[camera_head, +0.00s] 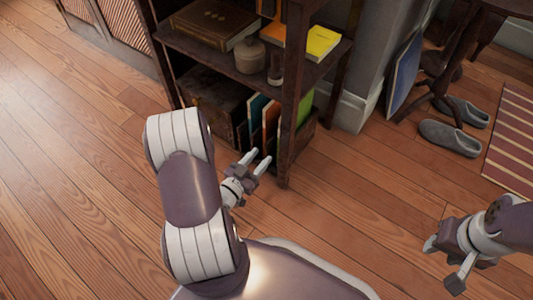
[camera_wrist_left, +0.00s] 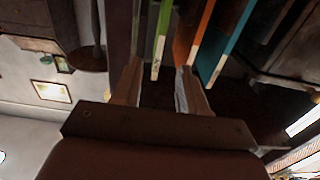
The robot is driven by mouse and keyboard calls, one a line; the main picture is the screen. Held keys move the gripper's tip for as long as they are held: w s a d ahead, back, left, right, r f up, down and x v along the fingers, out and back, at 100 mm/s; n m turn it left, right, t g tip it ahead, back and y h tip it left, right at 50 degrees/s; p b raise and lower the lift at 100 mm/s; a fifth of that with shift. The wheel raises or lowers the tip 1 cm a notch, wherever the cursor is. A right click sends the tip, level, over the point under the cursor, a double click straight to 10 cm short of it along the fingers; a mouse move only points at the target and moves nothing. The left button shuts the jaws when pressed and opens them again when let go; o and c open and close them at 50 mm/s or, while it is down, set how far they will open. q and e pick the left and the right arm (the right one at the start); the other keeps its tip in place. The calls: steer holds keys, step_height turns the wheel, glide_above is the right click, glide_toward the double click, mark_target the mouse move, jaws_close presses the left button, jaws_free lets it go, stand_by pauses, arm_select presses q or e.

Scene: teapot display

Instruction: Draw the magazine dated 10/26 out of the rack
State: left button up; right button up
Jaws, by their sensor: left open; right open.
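Three thin magazines stand upright in the rack on the bottom shelf: a teal one (camera_head: 257,107), an orange one (camera_head: 270,118) and a green one (camera_head: 304,108). In the left wrist view the green magazine (camera_wrist_left: 161,38) lines up between my finger tips, the orange one (camera_wrist_left: 201,32) is by the right finger, and the teal one (camera_wrist_left: 232,45) is beyond it. Small marks show on their pale edges, but I cannot read any date. My left gripper (camera_head: 257,160) is open and empty just in front of the rack. My right gripper (camera_head: 443,265) is open and empty, far right.
A dark shelf post (camera_head: 291,90) stands in front of the rack. Above, the middle shelf holds a brown book (camera_head: 213,22), a jar (camera_head: 249,56) and a yellow book (camera_head: 322,42). Grey slippers (camera_head: 449,138) lie at right. The wooden floor between my grippers is clear.

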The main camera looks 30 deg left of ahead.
arm_select(q)
steer(key=w+b, duration=0.4)
steer(key=w, duration=0.5)
steer(key=shift+w+d, duration=0.3)
steer(key=shift+d, duration=0.05)
jaws_close()
